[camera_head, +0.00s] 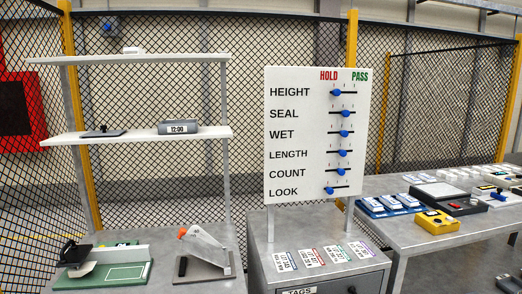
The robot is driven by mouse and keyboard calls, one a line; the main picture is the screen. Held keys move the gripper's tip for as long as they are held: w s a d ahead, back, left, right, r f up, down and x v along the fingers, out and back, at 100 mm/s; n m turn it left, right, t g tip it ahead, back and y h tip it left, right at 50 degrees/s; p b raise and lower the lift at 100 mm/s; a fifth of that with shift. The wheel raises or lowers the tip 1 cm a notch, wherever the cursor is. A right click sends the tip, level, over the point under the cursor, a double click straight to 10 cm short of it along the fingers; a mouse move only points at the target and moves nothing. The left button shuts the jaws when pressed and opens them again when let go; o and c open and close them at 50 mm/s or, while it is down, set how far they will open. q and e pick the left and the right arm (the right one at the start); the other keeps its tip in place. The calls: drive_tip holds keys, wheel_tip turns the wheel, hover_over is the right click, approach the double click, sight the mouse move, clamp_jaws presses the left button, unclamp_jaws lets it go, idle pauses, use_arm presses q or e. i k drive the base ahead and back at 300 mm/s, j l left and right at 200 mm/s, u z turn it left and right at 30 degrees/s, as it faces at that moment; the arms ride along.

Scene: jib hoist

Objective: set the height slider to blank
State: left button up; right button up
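The LOOK knob (330,190) sits at the left. No "blank" label shows. Neither of my grippers is in view.
The grey cabinet (262,262) carries several printed tags (311,256). A bench on the left (160,275) holds a green-based device (105,270) and a stand with an orange tip. Shelves (130,60) rise above it. The right table (400,232) holds a yellow device (436,222).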

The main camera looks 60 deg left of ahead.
sight(336, 92)
drive_tip(key=u, duration=1.55)
